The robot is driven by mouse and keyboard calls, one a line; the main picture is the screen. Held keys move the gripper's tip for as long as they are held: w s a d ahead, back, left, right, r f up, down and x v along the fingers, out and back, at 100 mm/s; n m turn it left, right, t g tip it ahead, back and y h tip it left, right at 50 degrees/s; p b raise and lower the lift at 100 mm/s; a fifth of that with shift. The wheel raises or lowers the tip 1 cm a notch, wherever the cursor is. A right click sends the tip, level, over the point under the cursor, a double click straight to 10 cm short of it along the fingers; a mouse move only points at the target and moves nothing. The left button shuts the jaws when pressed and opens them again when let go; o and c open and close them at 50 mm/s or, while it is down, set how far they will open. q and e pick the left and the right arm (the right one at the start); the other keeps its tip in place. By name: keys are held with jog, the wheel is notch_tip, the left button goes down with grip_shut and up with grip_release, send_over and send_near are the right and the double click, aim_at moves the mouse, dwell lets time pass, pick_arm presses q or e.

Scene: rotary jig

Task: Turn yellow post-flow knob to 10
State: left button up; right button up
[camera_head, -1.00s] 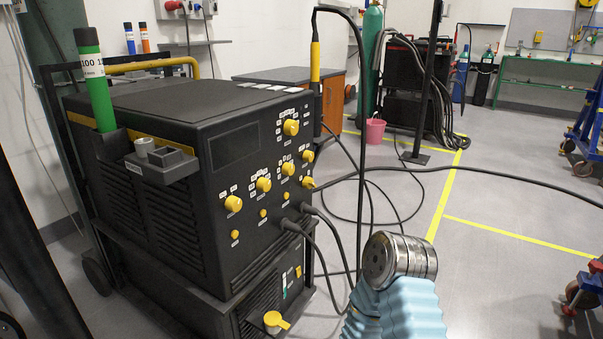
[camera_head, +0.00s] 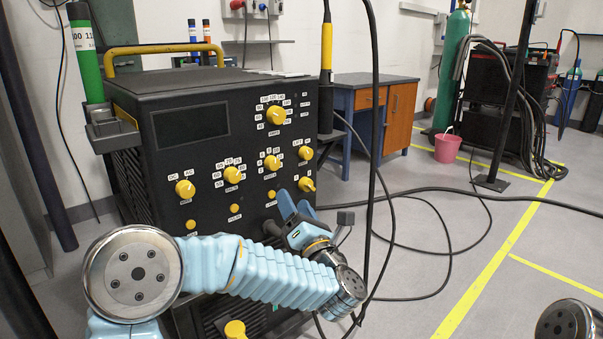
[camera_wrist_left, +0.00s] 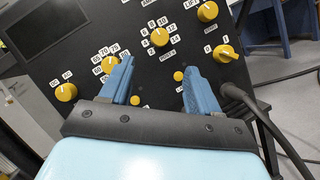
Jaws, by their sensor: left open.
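My left gripper (camera_head: 296,204) is open and empty, below and right of this knob in the head view. In the left wrist view, the gripper's two blue fingers (camera_wrist_left: 158,70) are wide apart, apparently not touching any knob. My right gripper is not in view.
Other yellow knobs stand close by: a 60-to-80 knob (camera_head: 232,174), a top dial (camera_head: 276,115) and a 0/1 knob (camera_head: 306,184). Black cables (camera_wrist_left: 262,118) leave the panel right of my fingers. A torch (camera_head: 326,50) hangs at the machine's right side.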

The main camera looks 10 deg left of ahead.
aim_at(275, 166)
pick_arm(q)
jog(key=p+x, duration=0.2)
jog(key=x, duration=1)
jog(key=shift+w+a, duration=0.3)
jog(key=shift+c, duration=0.2)
jog(key=c, duration=1)
jog(key=shift+m, duration=0.4)
